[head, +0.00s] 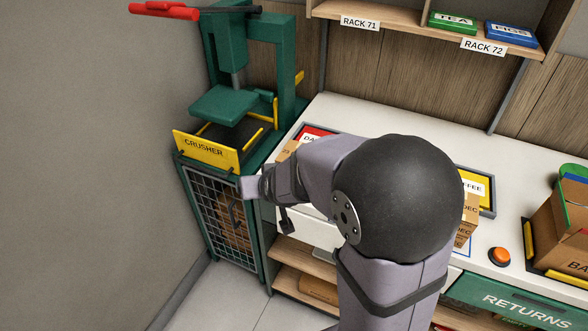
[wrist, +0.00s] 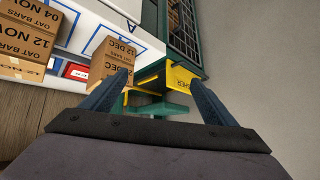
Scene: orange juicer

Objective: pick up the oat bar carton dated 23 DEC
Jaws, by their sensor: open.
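In the wrist view, a brown oat bar carton (wrist: 112,60) shows small lettering ending in DEC on more than one line. One line looks like 12 DEC and a lower one like 23 DEC, but the digits are hard to tell. My gripper (wrist: 160,82) is open with nothing between its fingers. The left finger overlaps this carton's lower right edge in the picture; I cannot tell whether they touch. In the head view, brown cartons with DEC lettering (head: 470,218) show partly behind my arm.
Other oat bar cartons (wrist: 32,28) marked 04 NOV and 12 NOV are at the wrist view's left. The green crusher (head: 222,105) with its yellow sign (head: 205,151) stands left of the white counter (head: 375,115). An orange button (head: 499,256) and an open box (head: 562,232) are right.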

